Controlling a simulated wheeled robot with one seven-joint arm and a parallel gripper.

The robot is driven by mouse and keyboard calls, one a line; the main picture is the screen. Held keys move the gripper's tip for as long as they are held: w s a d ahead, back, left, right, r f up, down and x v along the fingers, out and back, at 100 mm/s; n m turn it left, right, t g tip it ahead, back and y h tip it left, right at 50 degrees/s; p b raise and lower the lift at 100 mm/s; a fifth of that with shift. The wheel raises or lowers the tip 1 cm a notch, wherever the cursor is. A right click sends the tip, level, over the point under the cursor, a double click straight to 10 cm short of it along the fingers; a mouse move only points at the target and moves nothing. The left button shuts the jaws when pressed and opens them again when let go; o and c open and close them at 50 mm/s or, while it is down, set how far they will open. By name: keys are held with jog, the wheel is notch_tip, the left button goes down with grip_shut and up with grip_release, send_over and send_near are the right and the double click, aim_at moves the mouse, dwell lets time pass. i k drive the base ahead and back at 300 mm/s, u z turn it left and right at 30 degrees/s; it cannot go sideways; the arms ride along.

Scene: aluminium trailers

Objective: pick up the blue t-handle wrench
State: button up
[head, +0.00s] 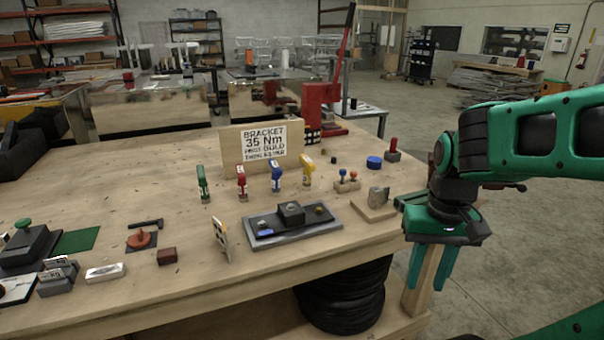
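The blue t-handle wrench (276,176) stands upright on the wooden workbench (180,215), in front of a sign. It is in a row with a green wrench (203,184), a red wrench (241,183) and a yellow wrench (307,172); red is on its left and yellow on its right. My green gripper (430,268) points down beyond the bench's right edge, well right of the blue wrench and apart from it. Its two fingers are spread, with a wooden bench leg showing between and behind them.
A sign (265,143) reading "BRACKET 35 Nm" stands behind the wrenches. A grey tray (250,241) with a dark block lies in front. A red press (322,105) rises behind right. A wooden block (373,210) and small blocks with red and blue knobs (348,180) lie towards my gripper.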

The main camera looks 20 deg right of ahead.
aim_at(277, 171)
jog(key=z, duration=0.15)
jog(key=i, duration=1)
jog(key=u, duration=0.1)
